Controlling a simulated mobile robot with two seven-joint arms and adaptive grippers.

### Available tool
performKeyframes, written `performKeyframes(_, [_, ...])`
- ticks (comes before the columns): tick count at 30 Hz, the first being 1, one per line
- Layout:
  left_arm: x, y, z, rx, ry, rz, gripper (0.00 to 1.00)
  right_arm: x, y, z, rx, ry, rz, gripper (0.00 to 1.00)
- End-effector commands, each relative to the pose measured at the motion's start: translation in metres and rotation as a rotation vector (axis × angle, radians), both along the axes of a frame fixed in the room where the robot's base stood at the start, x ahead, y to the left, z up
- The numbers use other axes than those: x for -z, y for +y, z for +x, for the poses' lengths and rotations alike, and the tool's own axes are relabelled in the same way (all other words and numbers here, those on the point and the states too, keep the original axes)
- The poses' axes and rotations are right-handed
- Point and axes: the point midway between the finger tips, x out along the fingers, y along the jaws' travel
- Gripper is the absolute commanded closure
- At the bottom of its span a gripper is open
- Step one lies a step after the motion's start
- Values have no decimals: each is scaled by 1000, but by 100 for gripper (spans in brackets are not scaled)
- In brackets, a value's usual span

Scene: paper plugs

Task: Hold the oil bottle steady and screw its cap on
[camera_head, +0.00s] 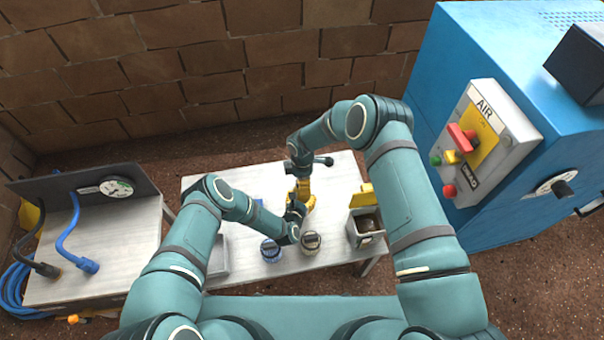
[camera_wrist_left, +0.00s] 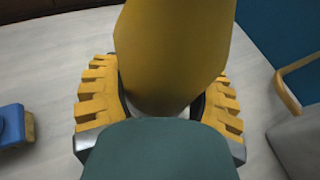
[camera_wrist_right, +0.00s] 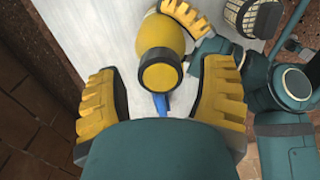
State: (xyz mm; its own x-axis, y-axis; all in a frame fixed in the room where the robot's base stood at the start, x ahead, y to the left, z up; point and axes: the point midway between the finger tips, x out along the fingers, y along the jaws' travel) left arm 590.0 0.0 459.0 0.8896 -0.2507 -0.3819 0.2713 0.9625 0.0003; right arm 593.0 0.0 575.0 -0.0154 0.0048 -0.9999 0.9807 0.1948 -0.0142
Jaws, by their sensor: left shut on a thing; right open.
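The yellow oil bottle (camera_wrist_right: 162,36) stands out in the right wrist view. Its body also fills the upper middle of the left wrist view (camera_wrist_left: 170,50). My left gripper (camera_head: 305,203) is shut on the bottle, with one finger on each side. A round yellow piece with a dark rim (camera_wrist_right: 160,76), which looks like the cap, is at the bottle end facing my right gripper. I cannot tell how tightly it sits. My right gripper (camera_wrist_right: 160,108) is open, its fingers spread either side of that end with gaps. In the head view the arms partly hide the bottle.
Two small jars, one blue-banded (camera_head: 270,250) and one tan (camera_head: 311,242), stand near the table's front edge. A grey tray (camera_head: 219,257) lies left. The table's back right (camera_head: 345,175) is clear.

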Motion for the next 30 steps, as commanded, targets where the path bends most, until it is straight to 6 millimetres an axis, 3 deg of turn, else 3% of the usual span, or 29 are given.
performKeyframes(14, [0, 0, 0, 0, 0, 0, 100, 10, 0, 0, 0, 0, -1, 33])
performKeyframes(18, [0, 0, 0, 0, 0, 0, 100, 10, 0, 0, 0, 0, -1, 82])
performKeyframes(20, [0, 0, 0, 0, 0, 0, 100, 10, 0, 0, 0, 0, -1, 100])
performKeyframes(30, [0, 0, 0, 0, 0, 0, 100, 10, 0, 0, 84, 1, -3, 100])
